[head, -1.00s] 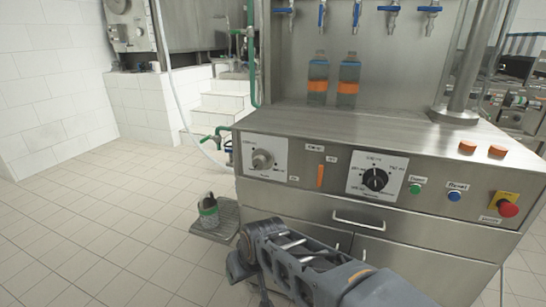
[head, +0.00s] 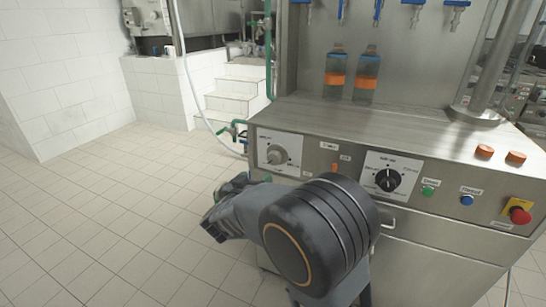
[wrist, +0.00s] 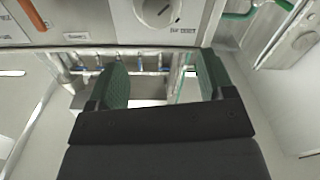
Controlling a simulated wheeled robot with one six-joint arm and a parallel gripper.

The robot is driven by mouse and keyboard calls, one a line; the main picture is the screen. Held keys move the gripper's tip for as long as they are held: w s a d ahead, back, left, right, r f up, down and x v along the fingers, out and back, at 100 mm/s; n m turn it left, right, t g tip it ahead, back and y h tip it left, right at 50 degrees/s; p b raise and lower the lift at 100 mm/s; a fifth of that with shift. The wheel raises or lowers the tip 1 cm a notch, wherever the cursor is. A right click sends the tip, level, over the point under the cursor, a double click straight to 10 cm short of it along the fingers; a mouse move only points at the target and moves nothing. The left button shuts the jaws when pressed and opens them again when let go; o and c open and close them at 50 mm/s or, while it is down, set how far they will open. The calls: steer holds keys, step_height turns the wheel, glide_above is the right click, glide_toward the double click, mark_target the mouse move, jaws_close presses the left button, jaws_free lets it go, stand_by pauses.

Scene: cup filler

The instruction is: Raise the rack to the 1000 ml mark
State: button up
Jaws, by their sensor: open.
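The steel filling machine's front panel holds a left grey knob (head: 278,156) on a white scale plate. Right of it is a small orange lever (head: 334,167), then a black knob (head: 387,180) on another white plate. The scale marks are too small to read, and I cannot pick out the rack for certain. My gripper (head: 222,205) is left of and below the left knob, touching nothing that I can see. In the wrist view my gripper (wrist: 162,78) is open and empty, with green pads apart. The grey knob (wrist: 158,12) and orange lever (wrist: 32,14) show at the top there.
Two bottles with orange bands (head: 335,80) stand on the steel top (head: 400,117) under blue-handled taps (head: 377,10). Green (head: 428,192), blue (head: 467,200) and red (head: 520,215) buttons sit at the right. The tiled floor (head: 90,210) at the left is clear.

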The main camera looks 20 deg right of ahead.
mark_target(273, 159)
steer(key=b+x, duration=0.2)
steer(key=x, duration=1.1)
steer(key=shift+d, duration=0.25)
steer(key=shift+c, duration=0.3)
steer(key=c, duration=0.8)
steer(key=shift+a, duration=0.15)
steer(key=shift+c, duration=0.3)
steer(key=shift+m, duration=0.3)
